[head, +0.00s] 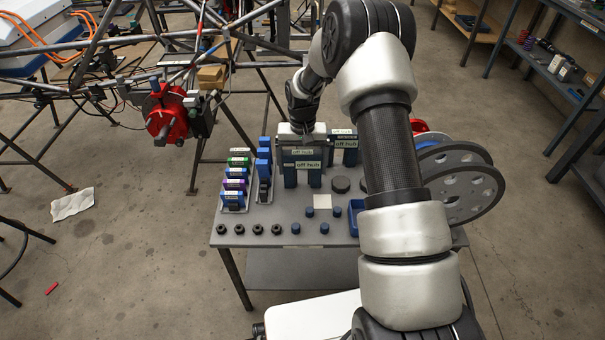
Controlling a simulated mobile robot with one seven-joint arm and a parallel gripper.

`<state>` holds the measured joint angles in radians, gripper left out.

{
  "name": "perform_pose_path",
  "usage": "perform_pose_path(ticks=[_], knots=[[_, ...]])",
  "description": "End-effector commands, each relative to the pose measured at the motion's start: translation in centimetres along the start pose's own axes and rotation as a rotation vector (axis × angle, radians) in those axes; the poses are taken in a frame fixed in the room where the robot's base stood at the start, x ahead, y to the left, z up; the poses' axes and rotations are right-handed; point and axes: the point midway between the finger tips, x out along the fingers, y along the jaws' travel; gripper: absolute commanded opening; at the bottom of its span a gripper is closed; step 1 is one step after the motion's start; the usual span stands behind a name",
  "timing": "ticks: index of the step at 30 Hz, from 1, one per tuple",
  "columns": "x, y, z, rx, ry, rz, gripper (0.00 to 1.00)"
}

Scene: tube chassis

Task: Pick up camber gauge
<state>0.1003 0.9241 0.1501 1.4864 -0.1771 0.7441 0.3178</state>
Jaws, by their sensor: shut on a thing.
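My gripper (301,142) is at the back middle of the grey table, pointing down, with its white hand above a group of dark blue gauges with pale labels reading "off hub". It is shut on one of these, which I take for the camber gauge (303,153). Its lower part is hidden by a similar labelled gauge (308,166) in front. The fingertips are hard to make out, and I cannot tell whether the held gauge is clear of the table. More labelled gauges (344,143) stand just to the right.
Holders with coloured blocks (235,184) stand on the table (262,208) at left. Dark round parts (258,229) line the front. A pale square (322,201) and a blue bin (356,218) lie nearby. Slotted discs (462,190) are at right; a tube chassis (110,65) stands behind left.

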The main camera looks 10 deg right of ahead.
Motion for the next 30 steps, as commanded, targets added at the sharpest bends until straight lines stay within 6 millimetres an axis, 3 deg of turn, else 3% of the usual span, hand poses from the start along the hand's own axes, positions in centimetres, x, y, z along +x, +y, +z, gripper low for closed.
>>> perform_pose_path(ticks=[5,18,30], knots=[[-1.3,0.0,-0.1,0.000,0.003,0.000,0.37],[-9.1,0.0,-0.1,0.000,0.003,0.000,0.37],[-10.1,0.0,0.0,0.000,0.001,0.000,0.37]])
